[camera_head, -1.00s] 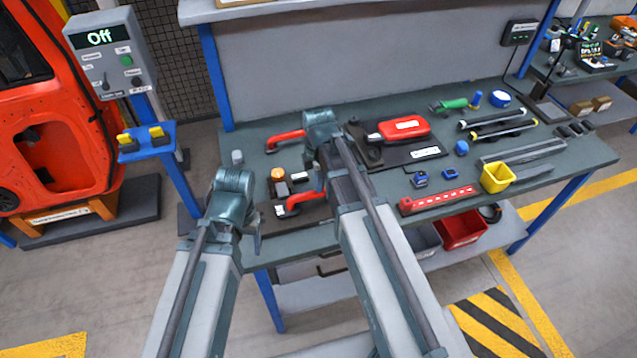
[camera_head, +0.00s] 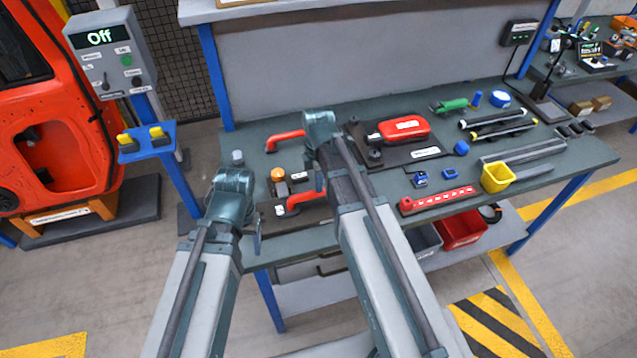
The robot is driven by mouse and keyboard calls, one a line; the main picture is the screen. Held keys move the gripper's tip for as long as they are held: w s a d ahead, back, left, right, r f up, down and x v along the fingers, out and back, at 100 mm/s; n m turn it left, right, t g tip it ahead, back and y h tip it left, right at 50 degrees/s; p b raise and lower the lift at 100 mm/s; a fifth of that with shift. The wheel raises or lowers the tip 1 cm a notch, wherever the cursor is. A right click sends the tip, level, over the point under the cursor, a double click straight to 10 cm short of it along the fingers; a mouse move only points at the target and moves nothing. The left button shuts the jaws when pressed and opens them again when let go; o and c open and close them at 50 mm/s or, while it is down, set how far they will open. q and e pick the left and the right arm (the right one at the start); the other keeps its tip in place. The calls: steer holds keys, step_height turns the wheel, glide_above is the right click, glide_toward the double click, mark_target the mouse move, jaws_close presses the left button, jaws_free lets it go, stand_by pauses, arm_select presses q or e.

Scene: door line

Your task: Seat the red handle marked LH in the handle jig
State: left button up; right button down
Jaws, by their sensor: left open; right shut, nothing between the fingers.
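One red handle (camera_head: 286,140) lies on the bench's back left, apart from both grippers. A second red handle (camera_head: 303,198) lies nearer the front edge, with a small white tag at its left end. I cannot read LH on either. A low brown-black fixture (camera_head: 268,214) with an orange-and-black piece sits around the second handle; it may be the handle jig, partly hidden by my arms. My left gripper (camera_head: 257,237) is open and empty at the bench's front left edge. My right gripper (camera_head: 320,178) is shut and empty, just above the second handle's right end; its contact is unclear.
A dark plate (camera_head: 425,153) carries a red tool (camera_head: 403,128) right of my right arm. A control box (camera_head: 110,60) reading Off stands left, beside a red door (camera_head: 60,120).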

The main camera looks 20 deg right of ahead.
steer(key=shift+f+b, duration=0.5)
stand_by(0.4)
steer(key=shift+r, duration=0.1)
step_height(320, 180, up, 7)
steer(key=p, duration=0.7)
stand_by(0.5)
step_height(320, 180, up, 14)
steer(key=p, duration=1.4)
stand_by(1.5)
